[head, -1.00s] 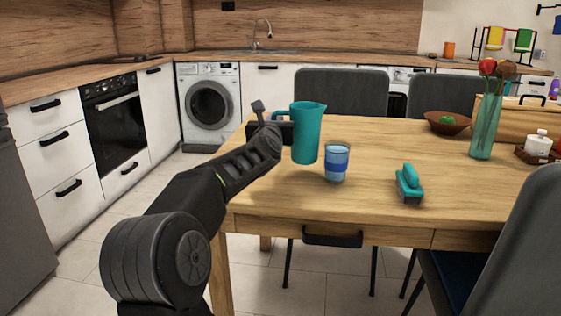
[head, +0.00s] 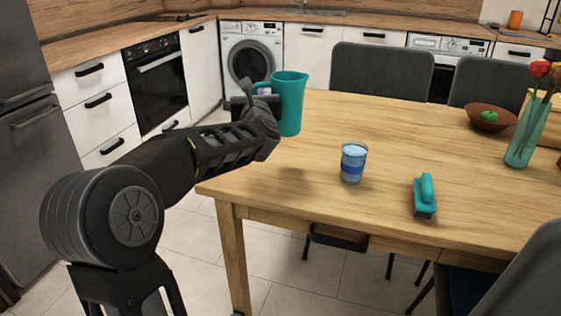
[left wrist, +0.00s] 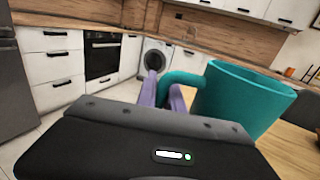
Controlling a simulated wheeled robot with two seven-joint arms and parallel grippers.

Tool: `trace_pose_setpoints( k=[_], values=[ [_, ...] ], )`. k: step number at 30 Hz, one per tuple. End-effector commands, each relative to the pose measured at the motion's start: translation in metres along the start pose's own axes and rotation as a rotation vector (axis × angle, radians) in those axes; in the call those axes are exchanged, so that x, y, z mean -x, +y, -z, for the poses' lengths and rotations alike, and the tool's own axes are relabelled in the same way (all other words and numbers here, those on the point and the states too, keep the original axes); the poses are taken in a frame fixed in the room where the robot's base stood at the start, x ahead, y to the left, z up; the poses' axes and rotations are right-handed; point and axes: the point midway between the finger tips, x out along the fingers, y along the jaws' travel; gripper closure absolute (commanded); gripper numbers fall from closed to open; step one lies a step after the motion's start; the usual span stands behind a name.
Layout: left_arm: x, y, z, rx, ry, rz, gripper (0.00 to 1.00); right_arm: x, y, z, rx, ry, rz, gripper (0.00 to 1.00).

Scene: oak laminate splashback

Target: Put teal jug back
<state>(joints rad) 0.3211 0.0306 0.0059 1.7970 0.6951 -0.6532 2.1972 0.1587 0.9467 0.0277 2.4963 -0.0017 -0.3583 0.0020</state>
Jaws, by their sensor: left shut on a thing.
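The teal jug (head: 290,103) is upright at the left end of the wooden table (head: 310,150). My left gripper (head: 262,90) is shut on the jug's handle side. In the left wrist view the purple fingers (left wrist: 168,92) close on the handle of the jug (left wrist: 240,97), whose open rim faces up. My right gripper is in neither view.
A wooden bowl (head: 490,118) and a flower vase (head: 527,135) are at the right. Grey chairs (head: 380,78) surround the table. Open floor lies left, before the oven (head: 158,85).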

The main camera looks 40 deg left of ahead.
Motion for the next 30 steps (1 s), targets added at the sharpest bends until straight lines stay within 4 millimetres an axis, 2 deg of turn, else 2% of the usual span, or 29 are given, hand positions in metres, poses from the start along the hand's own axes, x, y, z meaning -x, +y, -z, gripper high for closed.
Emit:
trace_pose_setpoints(
  k=[8,18,30],
  values=[
    [0.000,0.000,0.002,0.002,-0.003,-0.001,1.00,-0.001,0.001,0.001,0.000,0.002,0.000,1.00],
    [0.000,0.001,0.046,0.001,-0.002,0.000,1.00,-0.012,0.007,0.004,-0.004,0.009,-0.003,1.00],
    [0.000,0.001,0.051,0.002,-0.003,0.000,1.00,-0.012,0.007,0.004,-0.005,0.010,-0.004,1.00]
  ],
)
